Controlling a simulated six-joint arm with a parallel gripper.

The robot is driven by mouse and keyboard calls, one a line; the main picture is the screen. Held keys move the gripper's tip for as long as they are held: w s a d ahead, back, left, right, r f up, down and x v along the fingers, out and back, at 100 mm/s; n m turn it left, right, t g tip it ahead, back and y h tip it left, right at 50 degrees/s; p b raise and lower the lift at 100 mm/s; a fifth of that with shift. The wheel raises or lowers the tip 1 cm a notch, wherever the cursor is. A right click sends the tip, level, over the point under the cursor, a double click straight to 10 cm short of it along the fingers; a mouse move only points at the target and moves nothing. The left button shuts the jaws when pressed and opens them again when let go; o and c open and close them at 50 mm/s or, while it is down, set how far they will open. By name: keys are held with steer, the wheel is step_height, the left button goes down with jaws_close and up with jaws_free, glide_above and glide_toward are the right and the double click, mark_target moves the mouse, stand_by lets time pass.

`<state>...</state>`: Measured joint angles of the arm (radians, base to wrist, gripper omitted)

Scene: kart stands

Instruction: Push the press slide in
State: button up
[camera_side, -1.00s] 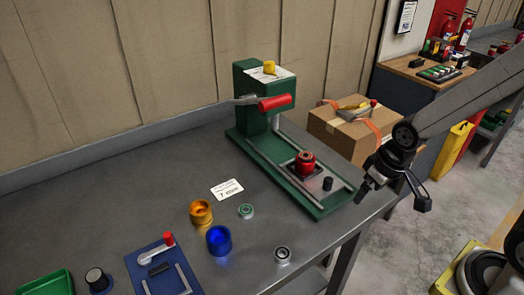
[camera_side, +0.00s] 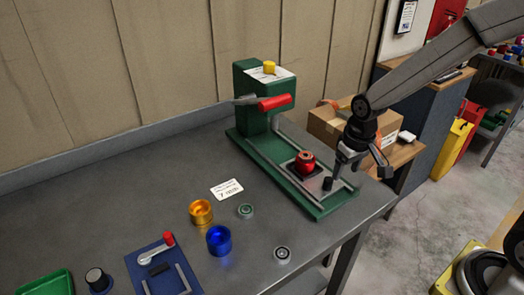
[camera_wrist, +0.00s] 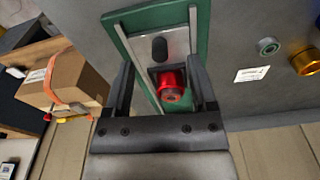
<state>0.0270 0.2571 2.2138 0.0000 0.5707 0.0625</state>
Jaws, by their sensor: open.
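The green press (camera_side: 252,112) stands upright at the back of the bench, with a red-gripped lever (camera_side: 274,103). Its slide (camera_side: 318,183) lies between rails on the green base, at the front, out from under the press head. A red part (camera_side: 305,162) sits on the slide, and a black knob (camera_side: 327,184) stands at the slide's front end. My gripper (camera_side: 350,174) is open and empty, just right of the knob. In the wrist view the red part (camera_wrist: 171,86) and the knob (camera_wrist: 159,49) show between and beyond the open fingers (camera_wrist: 160,82).
An orange cup (camera_side: 201,212), a blue cup (camera_side: 219,240), a green ring (camera_side: 246,211) and a grey ring (camera_side: 282,254) stand on the bench left of the base. A cardboard box (camera_side: 325,124) is behind my gripper. The bench's right edge is close to the base.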

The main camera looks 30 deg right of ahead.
steer(key=g, duration=0.1)
glide_above(329, 179)
steer(key=shift+f+m, duration=0.4)
steer(key=shift+f, duration=0.15)
steer(key=shift+f, duration=3.9)
jaws_close()
